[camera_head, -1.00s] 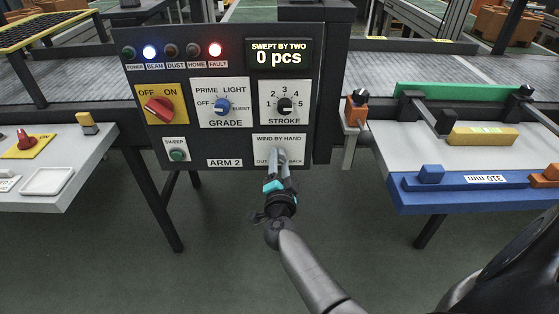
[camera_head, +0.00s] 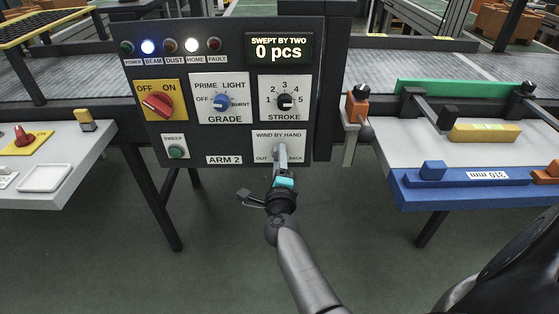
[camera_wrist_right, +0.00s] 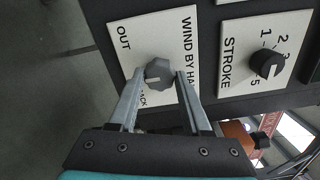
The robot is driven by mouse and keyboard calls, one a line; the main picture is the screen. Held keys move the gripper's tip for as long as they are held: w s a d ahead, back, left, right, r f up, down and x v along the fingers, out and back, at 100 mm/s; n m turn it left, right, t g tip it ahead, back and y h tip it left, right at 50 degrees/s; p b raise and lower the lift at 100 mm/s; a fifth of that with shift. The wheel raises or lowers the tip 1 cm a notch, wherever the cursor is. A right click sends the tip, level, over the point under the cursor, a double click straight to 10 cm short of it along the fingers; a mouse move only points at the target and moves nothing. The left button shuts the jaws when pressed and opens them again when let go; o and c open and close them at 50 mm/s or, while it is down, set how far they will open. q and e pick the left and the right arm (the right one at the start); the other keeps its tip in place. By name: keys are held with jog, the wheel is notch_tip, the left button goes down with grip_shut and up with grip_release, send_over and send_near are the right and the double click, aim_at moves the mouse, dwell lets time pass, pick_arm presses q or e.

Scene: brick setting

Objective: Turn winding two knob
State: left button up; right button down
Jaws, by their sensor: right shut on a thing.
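The winding knob (camera_wrist_right: 159,70) is grey and faceted, on the white WIND BY HAND plate (camera_head: 266,139) at the lower right of the ARM 2 panel. The plate is marked OUT and BACK. My right gripper (camera_head: 280,149) reaches up to it from below, and its fingers mostly hide the knob in the head view. In the right wrist view my right gripper (camera_wrist_right: 159,75) has one finger on each side of the knob, shut on it. The display (camera_head: 279,50) reads SWEPT BY TWO, 0 pcs. My left gripper is not in view.
Close by on the panel are the STROKE knob (camera_head: 284,102), the blue GRADE knob (camera_head: 221,103), the red OFF/ON switch (camera_head: 157,105) and the green SWEEP button (camera_head: 177,152). A table with a blue bar (camera_head: 470,178) stands at the right.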

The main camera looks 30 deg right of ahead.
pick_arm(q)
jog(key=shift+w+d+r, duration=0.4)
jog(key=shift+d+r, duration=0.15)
pick_arm(e)
jog(key=shift+m, duration=1)
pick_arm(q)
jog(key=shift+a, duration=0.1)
pick_arm(e)
jog(key=shift+c, duration=1.8)
grip_release()
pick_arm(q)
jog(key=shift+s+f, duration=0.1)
